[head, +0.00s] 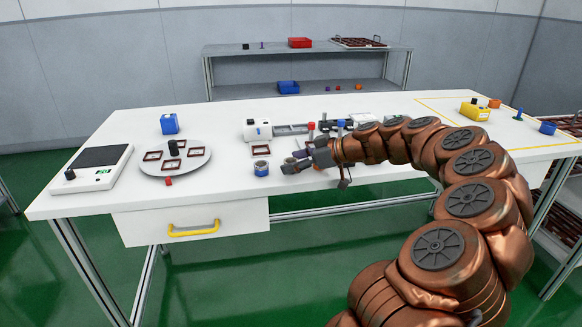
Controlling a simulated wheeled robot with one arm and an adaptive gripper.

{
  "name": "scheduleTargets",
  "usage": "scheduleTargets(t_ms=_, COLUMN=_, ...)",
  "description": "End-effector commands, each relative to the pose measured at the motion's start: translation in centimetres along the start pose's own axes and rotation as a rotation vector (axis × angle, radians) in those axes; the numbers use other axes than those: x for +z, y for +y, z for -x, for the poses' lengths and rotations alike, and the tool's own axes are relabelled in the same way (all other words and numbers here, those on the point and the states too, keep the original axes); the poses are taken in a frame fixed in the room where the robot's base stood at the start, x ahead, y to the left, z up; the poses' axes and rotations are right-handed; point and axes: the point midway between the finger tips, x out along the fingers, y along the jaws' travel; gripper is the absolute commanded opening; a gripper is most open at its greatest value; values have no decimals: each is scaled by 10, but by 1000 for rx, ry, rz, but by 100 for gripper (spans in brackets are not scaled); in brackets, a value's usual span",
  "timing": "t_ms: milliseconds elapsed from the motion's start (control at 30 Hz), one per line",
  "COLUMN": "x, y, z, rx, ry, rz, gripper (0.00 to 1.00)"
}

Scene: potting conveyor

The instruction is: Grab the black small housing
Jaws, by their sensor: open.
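Several small black items could be the black small housing, and I cannot tell which one it is. A black upright piece (173,148) stands on the round grey turntable (203,164). A small black piece (70,174) sits on the front of the white scale (108,178). A small black block (245,46) stands on the back shelf's top. My gripper (293,165) is open over the middle of the white table, right of a blue-banded round container (261,168). It is apart from all these black pieces, and its fingertips are small and partly unclear.
The turntable carries several dark red frames. A blue bottle-like block (169,124) stands behind it. A white device (257,130) with a rail stands behind my gripper. A yellow case (474,110) is at the right. The table's front left strip (90,208) is clear.

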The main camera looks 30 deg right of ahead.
Motion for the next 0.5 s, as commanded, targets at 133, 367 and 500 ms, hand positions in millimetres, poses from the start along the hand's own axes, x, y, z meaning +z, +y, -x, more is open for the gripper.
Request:
scheduleTargets(t_ms=133, x=0, y=0, z=0, rx=0, ry=0, rz=0, gripper=66)
scheduleTargets(t_ms=367, x=0, y=0, z=1, rx=0, ry=0, rz=0, gripper=43)
scheduleTargets(t_ms=500, x=0, y=0, z=1, rx=0, ry=0, rz=0, gripper=28)
